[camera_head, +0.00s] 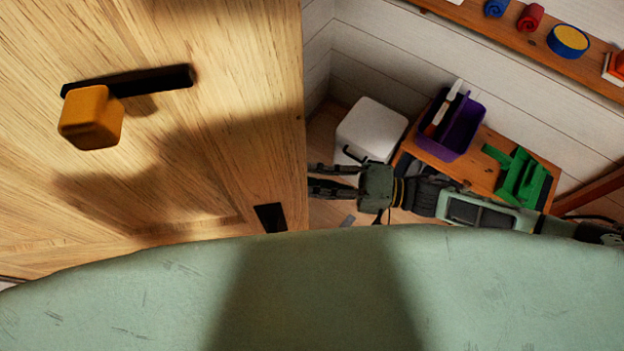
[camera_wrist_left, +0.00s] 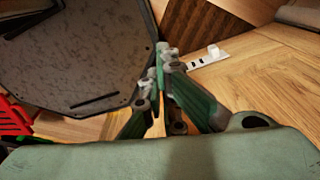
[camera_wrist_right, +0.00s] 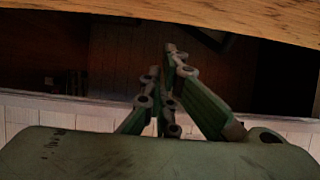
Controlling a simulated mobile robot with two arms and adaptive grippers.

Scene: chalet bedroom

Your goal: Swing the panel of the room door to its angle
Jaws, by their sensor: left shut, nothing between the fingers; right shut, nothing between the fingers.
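The room door's panel (camera_head: 215,160) is light wood and fills the left of the head view. It bears a black bar handle (camera_head: 150,80) with an orange block (camera_head: 90,118) at its left end. A small dark plate (camera_head: 270,217) sits near the panel's lower right edge. My right gripper (camera_head: 313,180) comes in from the right, with its fingertips close to the panel's edge; I cannot tell whether they touch. It shows shut and empty in the right wrist view (camera_wrist_right: 163,62). My left gripper (camera_wrist_left: 165,52) is shut and empty above the floor, outside the head view.
A white box (camera_head: 370,128) and a wooden bench (camera_head: 480,160) with a purple bin (camera_head: 460,128) and a green object (camera_head: 520,178) lie behind my right arm. A wall shelf (camera_head: 510,35) runs above. A white strip (camera_wrist_left: 207,57) lies on the wooden floor.

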